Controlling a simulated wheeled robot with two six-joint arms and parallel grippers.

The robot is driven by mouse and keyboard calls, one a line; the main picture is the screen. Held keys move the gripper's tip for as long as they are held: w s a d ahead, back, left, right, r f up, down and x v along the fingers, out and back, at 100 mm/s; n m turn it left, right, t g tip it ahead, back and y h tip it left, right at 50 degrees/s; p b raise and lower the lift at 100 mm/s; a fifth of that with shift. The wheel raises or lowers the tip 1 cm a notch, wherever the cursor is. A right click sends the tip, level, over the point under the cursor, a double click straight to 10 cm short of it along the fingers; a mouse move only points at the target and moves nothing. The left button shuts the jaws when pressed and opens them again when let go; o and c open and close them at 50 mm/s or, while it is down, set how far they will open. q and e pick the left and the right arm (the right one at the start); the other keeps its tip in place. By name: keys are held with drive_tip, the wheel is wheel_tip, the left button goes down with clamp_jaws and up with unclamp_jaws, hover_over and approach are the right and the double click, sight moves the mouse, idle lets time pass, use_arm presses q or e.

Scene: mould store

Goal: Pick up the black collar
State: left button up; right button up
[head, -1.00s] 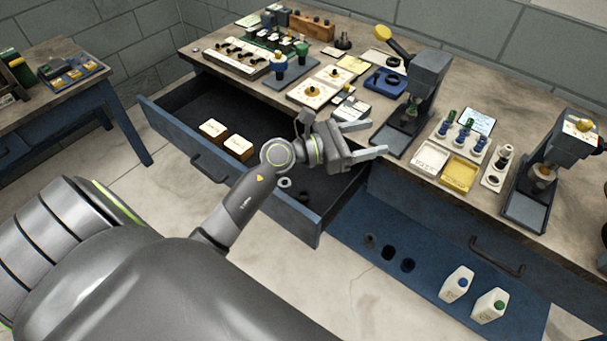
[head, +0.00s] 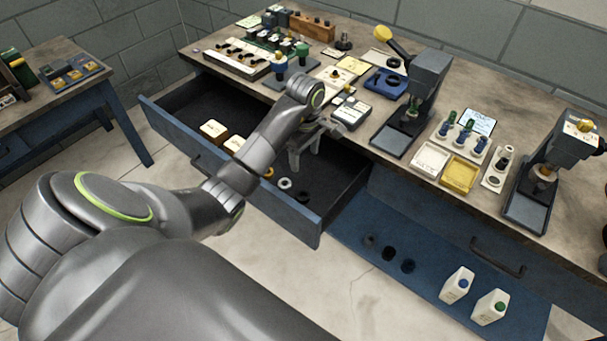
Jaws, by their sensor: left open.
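A small black collar (head: 303,197) lies on the dark floor of the open drawer, near its front right corner. A white ring (head: 285,183) and an orange ring (head: 268,172) lie beside it in a row to the left. My left gripper (head: 304,165) is open with its fingers pointing down over the drawer, behind and above the black collar. Nothing shows between its fingers. My left arm crosses the drawer front and hides part of the drawer. My right gripper is not in view.
The open drawer's front wall (head: 225,178) stands nearest me. Two white-topped boxes, one at the left (head: 213,130), sit inside it. The crowded bench top (head: 340,190) overhangs behind. Several dark round pieces (head: 388,254) and two white bottles (head: 457,285) are on the blue lower shelf.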

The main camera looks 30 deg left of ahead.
use_arm(q)
drive_tip(key=b, duration=1.2)
hover_over(304, 196)
wheel_tip(304, 196, down, 12)
drive_tip(key=shift+w+d+f, duration=0.1)
drive_tip(key=shift+f+p, duration=0.35)
drive_tip(key=shift+f, duration=0.1)
drive_tip(key=f, duration=0.4)
drive_tip(key=shift+a+f, duration=0.1)
drive_tip(key=shift+a, duration=0.1)
drive_tip(key=shift+c, duration=0.3)
drive_tip(key=c, duration=1.1)
